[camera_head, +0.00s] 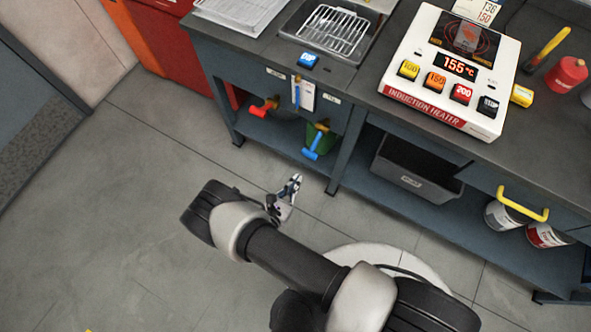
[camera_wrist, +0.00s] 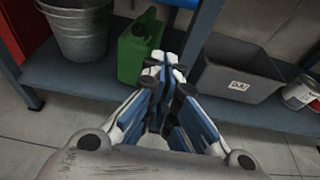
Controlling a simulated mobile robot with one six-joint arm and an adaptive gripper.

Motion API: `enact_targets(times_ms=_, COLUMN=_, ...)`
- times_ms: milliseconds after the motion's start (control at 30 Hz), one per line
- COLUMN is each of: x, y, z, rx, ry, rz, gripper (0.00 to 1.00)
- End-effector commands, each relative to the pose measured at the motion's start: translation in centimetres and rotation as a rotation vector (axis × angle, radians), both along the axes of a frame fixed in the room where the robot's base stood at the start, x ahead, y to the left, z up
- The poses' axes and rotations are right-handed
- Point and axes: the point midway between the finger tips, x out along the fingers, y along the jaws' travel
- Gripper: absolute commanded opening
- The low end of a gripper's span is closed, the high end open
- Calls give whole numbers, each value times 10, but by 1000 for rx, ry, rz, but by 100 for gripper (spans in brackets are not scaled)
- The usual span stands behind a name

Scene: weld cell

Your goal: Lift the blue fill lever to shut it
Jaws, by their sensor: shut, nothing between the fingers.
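A blue lever (camera_head: 318,142) sticks out and slants down from the front of the bench, in front of a green can (camera_head: 322,134). I take it for the fill lever; its label is too small to read. A second, upright blue handle (camera_head: 296,92) hangs by a white panel to its left. My gripper (camera_head: 294,182) is shut and empty, below and apart from the slanting lever in the head view. In the wrist view its closed fingers (camera_wrist: 166,72) point at the lower shelf. A blue piece (camera_wrist: 181,3) is cut off at the top edge there.
A red lever (camera_head: 264,108) is left of the blue ones. The lower shelf holds a grey bucket (camera_wrist: 78,35), the green can (camera_wrist: 137,50) and a grey bin (camera_wrist: 238,77). An induction heater (camera_head: 440,108) and a sink rack (camera_head: 333,29) are on top. The floor in front is clear.

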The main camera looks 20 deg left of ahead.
Motion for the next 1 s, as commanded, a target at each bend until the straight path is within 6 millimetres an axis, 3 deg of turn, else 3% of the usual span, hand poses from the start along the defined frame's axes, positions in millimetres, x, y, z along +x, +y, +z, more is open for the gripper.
enact_targets(times_ms=333, x=73, y=-9, z=-24, rx=0, ry=0, rz=-9, gripper=0)
enact_targets(times_ms=433, x=72, y=-6, z=-4, rx=0, ry=0, rz=-1, gripper=0)
enact_targets(times_ms=600, x=71, y=-6, z=13, rx=-1, ry=0, rz=-2, gripper=0)
enact_targets(times_ms=1000, x=70, y=-7, z=19, rx=-1, ry=0, rz=-3, gripper=0)
